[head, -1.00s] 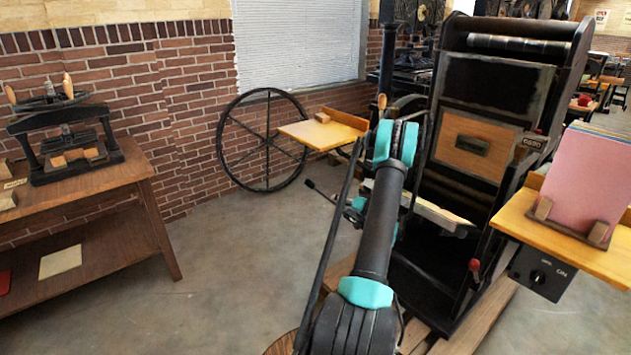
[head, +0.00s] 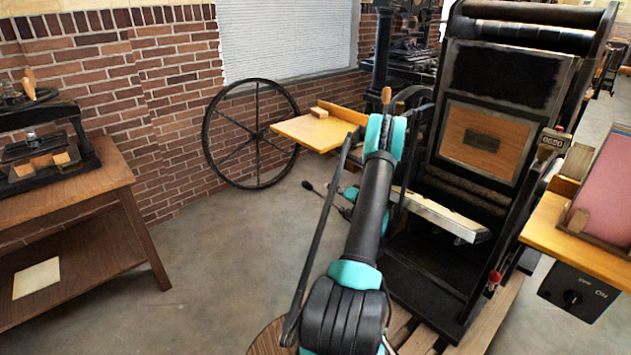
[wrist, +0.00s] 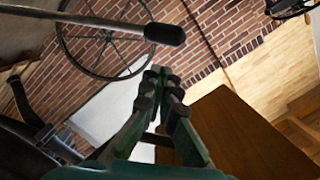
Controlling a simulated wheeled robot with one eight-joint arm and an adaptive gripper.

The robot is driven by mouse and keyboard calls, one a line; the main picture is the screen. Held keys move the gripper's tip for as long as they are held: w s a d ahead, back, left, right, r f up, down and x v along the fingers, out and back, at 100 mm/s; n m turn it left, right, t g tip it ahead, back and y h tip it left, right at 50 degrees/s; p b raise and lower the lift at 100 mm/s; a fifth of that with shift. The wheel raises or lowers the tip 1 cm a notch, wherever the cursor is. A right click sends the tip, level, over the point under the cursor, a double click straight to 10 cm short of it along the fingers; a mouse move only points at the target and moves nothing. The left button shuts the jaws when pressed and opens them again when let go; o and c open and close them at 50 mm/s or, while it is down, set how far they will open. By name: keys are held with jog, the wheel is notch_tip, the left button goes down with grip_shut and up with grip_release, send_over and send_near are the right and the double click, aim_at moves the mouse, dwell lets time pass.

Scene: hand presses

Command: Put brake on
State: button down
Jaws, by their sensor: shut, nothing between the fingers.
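The large black hand press (head: 508,75) stands tilted at the right in the head view. A thin black lever with a dark knob (head: 308,186) sticks out low on its left side; I cannot tell for sure that it is the brake. In the wrist view a black rod with a thick rounded grip (wrist: 165,34) crosses the upper left, beyond and left of my fingertips. My gripper (wrist: 160,73) is shut and empty, apart from that grip in the picture. In the head view my arm hides most of the gripper.
A spoked wheel (head: 252,135) stands by the brick wall. A wooden feed board (head: 310,132) juts out left of the press, and another (head: 555,230) at right carries pink sheets. A wooden bench (head: 110,190) stands at left. The floor between bench and press is clear.

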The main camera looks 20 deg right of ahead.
jog(key=r+x, duration=0.1)
jog(key=x, duration=0.8)
jog(key=shift+w+a+f, duration=0.2)
jog(key=shift+w+f, duration=0.15)
jog(key=shift+f, duration=0.2)
